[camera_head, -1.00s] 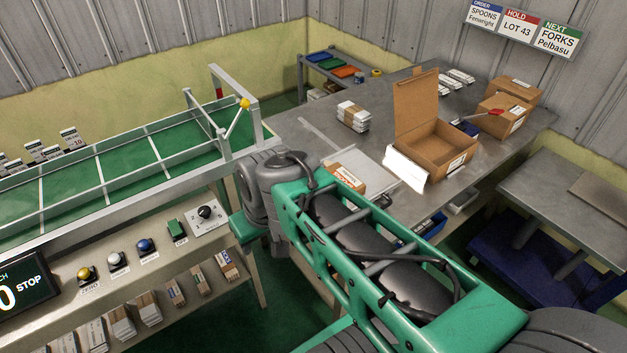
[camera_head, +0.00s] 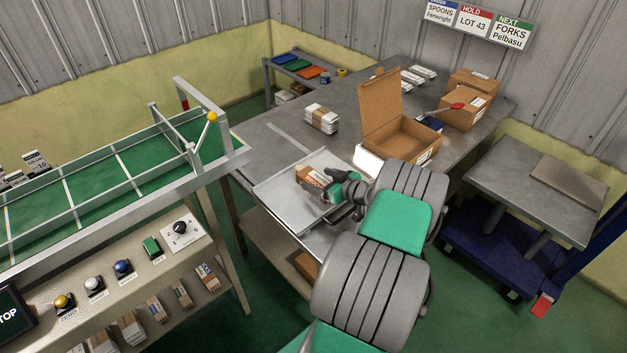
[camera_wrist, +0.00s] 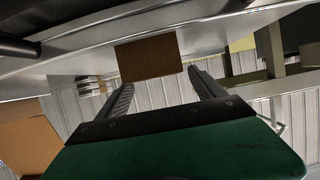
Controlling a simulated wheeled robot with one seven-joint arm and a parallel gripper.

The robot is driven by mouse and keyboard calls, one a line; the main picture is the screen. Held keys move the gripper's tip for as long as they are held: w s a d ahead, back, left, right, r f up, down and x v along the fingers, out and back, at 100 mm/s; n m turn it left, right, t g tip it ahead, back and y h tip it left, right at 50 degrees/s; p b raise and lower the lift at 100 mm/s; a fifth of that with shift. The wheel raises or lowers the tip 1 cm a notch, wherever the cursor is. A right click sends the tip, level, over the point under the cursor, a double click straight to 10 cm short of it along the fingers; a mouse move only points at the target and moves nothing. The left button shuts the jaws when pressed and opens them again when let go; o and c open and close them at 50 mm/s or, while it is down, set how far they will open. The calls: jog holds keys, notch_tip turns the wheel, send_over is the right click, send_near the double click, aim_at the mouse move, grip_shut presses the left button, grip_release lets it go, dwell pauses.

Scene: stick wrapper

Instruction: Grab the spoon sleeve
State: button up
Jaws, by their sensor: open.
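A small brown carton or sleeve (camera_head: 309,173) with a pale label on its side lies on the flat metal tray (camera_head: 270,189) at the near end of the bench. Its print is too small to read, so I cannot tell that it is the spoon sleeve. My gripper (camera_head: 327,188) is low over the tray at the carton's right side and hides part of it. In the wrist view a plain brown face (camera_wrist: 148,58) shows between and just beyond the two parted fingers of my gripper (camera_wrist: 160,79). I cannot tell whether they touch it.
An open cardboard box (camera_head: 405,147) stands right behind the tray. A white banded bundle (camera_head: 321,118) lies on the bench behind.

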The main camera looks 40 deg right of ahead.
aim_at(313, 177)
jog(key=x, duration=0.3)
jog(key=shift+w+f, duration=0.1)
jog(key=shift+w, duration=0.15)
jog(key=c, duration=1.5)
